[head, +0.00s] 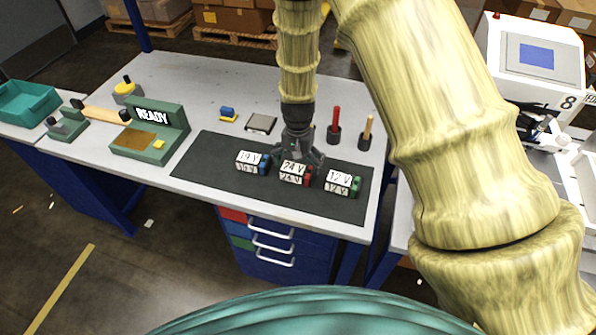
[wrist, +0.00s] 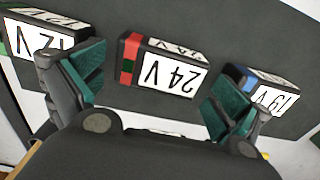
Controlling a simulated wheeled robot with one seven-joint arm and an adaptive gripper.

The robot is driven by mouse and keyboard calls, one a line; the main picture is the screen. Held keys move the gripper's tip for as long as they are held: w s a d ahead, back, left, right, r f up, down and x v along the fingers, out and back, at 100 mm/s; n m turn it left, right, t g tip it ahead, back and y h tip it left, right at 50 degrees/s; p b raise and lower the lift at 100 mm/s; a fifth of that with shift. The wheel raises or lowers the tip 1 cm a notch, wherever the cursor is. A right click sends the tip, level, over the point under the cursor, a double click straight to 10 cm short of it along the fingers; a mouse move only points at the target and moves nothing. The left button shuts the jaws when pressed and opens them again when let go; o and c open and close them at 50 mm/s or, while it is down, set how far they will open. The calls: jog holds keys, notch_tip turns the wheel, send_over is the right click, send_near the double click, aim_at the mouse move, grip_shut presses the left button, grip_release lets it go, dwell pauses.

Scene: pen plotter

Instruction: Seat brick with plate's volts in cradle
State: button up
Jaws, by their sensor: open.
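Three white power bricks lie in a row on a dark mat (head: 210,160): 19 V with a blue end (head: 248,160), 24 V with a red end (head: 293,170) and 12 V with a green end (head: 338,181). My gripper (head: 299,156) is open and empty, just above and behind the 24 V brick. In the wrist view the 24 V brick (wrist: 170,68) shows beyond the gap between the spread fingers, with 12 V (wrist: 50,38) and 19 V (wrist: 268,92) outside them. A green dock with a READY sign (head: 168,118) has a tan recess; I cannot tell whether it is the cradle. No voltage plate is readable.
Red (head: 335,122) and tan (head: 366,132) handled tools stand in holders behind the mat. A small blue-and-yellow item (head: 228,114) and a grey square tray (head: 261,123) lie at the back. A white machine (head: 535,62) stands at right. The bench between dock and tray is clear.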

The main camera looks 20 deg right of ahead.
jog(key=shift+f+p, duration=0.4)
jog(key=shift+f, duration=1.05)
jog(key=shift+c, duration=0.4)
jog(key=c, duration=0.8)
jog(key=shift+r, duration=0.1)
jog(key=shift+c, duration=0.2)
